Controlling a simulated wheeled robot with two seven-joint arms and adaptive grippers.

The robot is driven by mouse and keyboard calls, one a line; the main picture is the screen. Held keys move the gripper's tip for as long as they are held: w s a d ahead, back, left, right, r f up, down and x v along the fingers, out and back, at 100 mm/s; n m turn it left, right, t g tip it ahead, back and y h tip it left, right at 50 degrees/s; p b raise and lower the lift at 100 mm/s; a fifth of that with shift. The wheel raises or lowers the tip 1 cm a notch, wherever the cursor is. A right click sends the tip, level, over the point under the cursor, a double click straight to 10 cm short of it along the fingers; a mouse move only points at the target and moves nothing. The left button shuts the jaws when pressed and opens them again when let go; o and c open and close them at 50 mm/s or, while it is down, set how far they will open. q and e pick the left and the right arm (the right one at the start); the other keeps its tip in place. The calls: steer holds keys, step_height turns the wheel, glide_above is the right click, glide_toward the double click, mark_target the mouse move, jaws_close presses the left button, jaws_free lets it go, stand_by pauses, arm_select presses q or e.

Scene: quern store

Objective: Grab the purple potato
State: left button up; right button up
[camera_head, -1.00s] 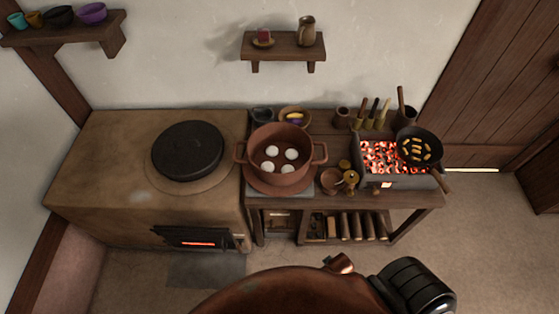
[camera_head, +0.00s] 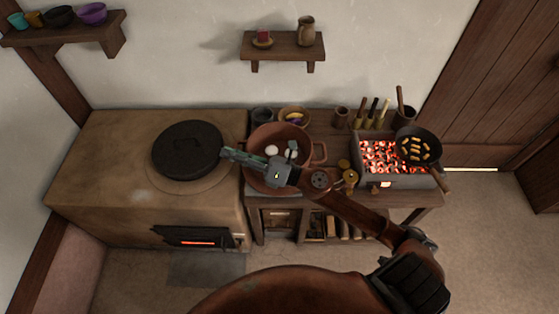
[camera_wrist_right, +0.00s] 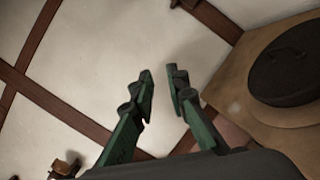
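A small bowl (camera_head: 306,123) stands on the wooden table behind the big pot. In it lie a yellow item (camera_head: 294,115) and a small purple item (camera_head: 297,121), probably the purple potato; it is too small to tell for sure. My right gripper (camera_head: 259,150) is over the pot, in front of and left of the bowl. Its green fingers are apart and empty in the right wrist view (camera_wrist_right: 162,88), where only wall, beams and stove show behind them. My left gripper is not in view.
The reddish pot (camera_head: 277,131) holds white round items, partly hidden by my gripper. A dark lid (camera_head: 187,150) sits on the clay stove to the left. A brazier of glowing coals (camera_head: 378,157) with a pan (camera_head: 419,149) is at the right. A dark bowl (camera_head: 262,116) stands beside the small bowl.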

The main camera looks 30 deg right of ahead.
step_height(320, 180, down, 12)
steer(key=s+a+n+g+h, duration=0.2)
steer(key=s+n+g, duration=0.1)
steer(key=n+g, duration=0.9)
steer(key=d+f+n+h, duration=0.2)
steer(key=d+h, duration=0.1)
steer(key=d, duration=0.5)
steer(key=d+f+n+g+h, duration=0.1)
steer(key=d+h, duration=0.3)
steer(key=d, duration=0.4)
steer(key=d+f+n+h, duration=0.3)
steer(key=d+h, duration=0.1)
steer(key=d, duration=0.5)
steer(key=shift+w+g, duration=0.3)
steer(key=shift+w, duration=0.1)
step_height(320, 180, down, 5)
steer(key=shift+w+d+f+b, duration=0.15)
steer(key=shift+b, duration=0.2)
steer(key=shift+w+f+b, duration=0.15)
steer(key=shift+f+b, duration=0.1)
steer(key=shift+f, duration=1.4)
steer(key=shift+w+f+b, duration=0.15)
steer(key=shift+f+b, duration=0.05)
steer(key=shift+f, duration=1.4)
steer(key=shift+c, duration=0.2)
jaws_close()
